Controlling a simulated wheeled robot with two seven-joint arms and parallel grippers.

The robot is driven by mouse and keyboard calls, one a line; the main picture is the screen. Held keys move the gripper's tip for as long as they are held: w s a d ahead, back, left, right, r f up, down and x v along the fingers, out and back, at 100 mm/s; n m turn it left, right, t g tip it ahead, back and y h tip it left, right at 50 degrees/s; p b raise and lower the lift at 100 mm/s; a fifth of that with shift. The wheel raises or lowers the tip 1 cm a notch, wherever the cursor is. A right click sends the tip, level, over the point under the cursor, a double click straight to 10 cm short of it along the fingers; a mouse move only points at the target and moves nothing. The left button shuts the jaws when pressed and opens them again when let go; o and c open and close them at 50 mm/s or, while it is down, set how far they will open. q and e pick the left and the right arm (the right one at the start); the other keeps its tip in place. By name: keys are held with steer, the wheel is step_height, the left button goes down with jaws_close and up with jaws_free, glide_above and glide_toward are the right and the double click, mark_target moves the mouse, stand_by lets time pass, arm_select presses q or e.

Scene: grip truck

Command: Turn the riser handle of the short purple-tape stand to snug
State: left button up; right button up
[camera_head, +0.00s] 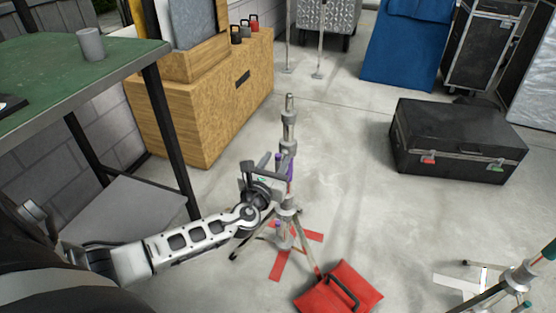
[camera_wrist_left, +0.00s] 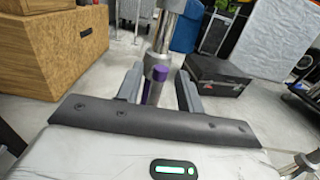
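The short stand (camera_head: 288,130) stands upright on the floor in the middle of the head view, with purple tape on its column and legs spread over red floor tape. Its riser handle has a purple end (camera_wrist_left: 159,73) and shows in the left wrist view between my fingers. My left gripper (camera_head: 277,165) is at the stand's column. In the left wrist view its two fingers (camera_wrist_left: 160,90) stand on either side of the handle, with a visible gap on the right side. In the head view the gripper hides part of the column and handle. My right gripper is in neither view.
A red sandbag (camera_head: 339,290) lies by the stand's legs. A green-topped table (camera_head: 115,52) and wooden box (camera_head: 225,95) are on the left. A black case (camera_head: 455,140) sits at right. Another stand (camera_head: 515,280) is at lower right. Floor between is clear.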

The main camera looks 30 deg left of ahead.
arm_select(q)
steer(key=shift+x, duration=1)
jaws_close()
